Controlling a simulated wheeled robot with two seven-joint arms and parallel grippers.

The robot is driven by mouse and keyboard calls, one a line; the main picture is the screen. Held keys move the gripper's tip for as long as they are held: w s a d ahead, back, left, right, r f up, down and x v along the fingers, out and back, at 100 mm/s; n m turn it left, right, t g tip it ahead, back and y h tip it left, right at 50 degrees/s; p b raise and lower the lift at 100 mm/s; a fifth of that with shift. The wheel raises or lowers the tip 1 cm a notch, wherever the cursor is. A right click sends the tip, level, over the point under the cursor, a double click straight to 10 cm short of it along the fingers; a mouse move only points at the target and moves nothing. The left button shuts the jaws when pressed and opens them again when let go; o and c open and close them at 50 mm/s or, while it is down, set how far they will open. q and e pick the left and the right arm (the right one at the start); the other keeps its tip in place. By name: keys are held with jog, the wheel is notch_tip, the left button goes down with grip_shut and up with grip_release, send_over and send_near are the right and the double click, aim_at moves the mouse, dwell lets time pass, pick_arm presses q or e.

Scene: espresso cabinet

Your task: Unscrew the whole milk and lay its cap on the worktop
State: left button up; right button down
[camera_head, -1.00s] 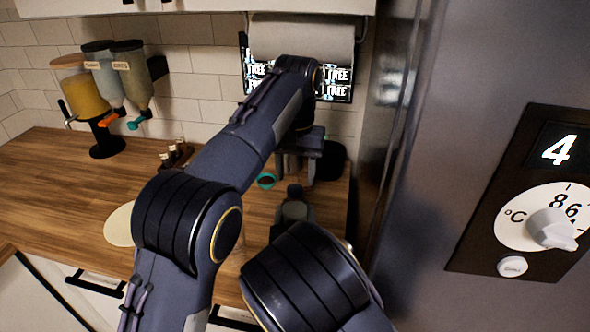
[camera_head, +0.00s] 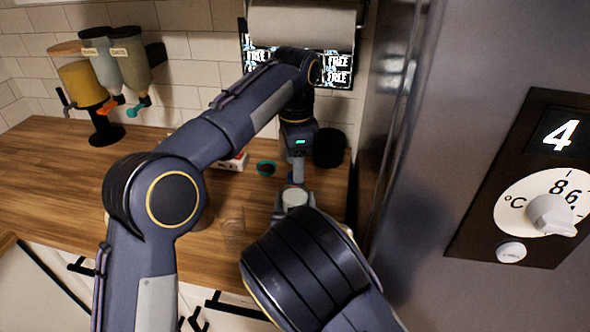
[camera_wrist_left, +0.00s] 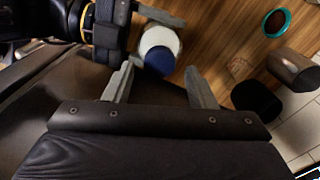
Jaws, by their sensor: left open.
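The whole milk is a white bottle (camera_head: 295,198) with a blue cap (camera_wrist_left: 160,61) on top; the white body (camera_wrist_left: 160,38) shows in the left wrist view. My right gripper (camera_head: 293,208) is closed around the bottle; its grey fingers also show in the left wrist view (camera_wrist_left: 150,38). My left gripper (camera_head: 297,176) points down just above the cap. In the left wrist view its fingers (camera_wrist_left: 160,76) are apart, one to each side of the cap. I cannot tell whether they touch it. The bottle's lower part is hidden by my right arm.
A teal bowl (camera_head: 266,168) and a black canister (camera_head: 329,147) stand behind the bottle. A clear glass (camera_head: 233,230) stands to its left. A red-and-white box (camera_head: 235,162) is partly hidden by my left arm.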

aim_at(291, 196)
pick_arm(q)
jog(key=shift+f, duration=1.8)
jog(key=c, duration=1)
jog(key=shift+o, duration=0.2)
jog(key=n, duration=0.6)
jog(key=shift+r+n, duration=0.1)
jog(key=shift+n, duration=0.3)
jog(key=n, duration=0.5)
jog(key=o, duration=1.1)
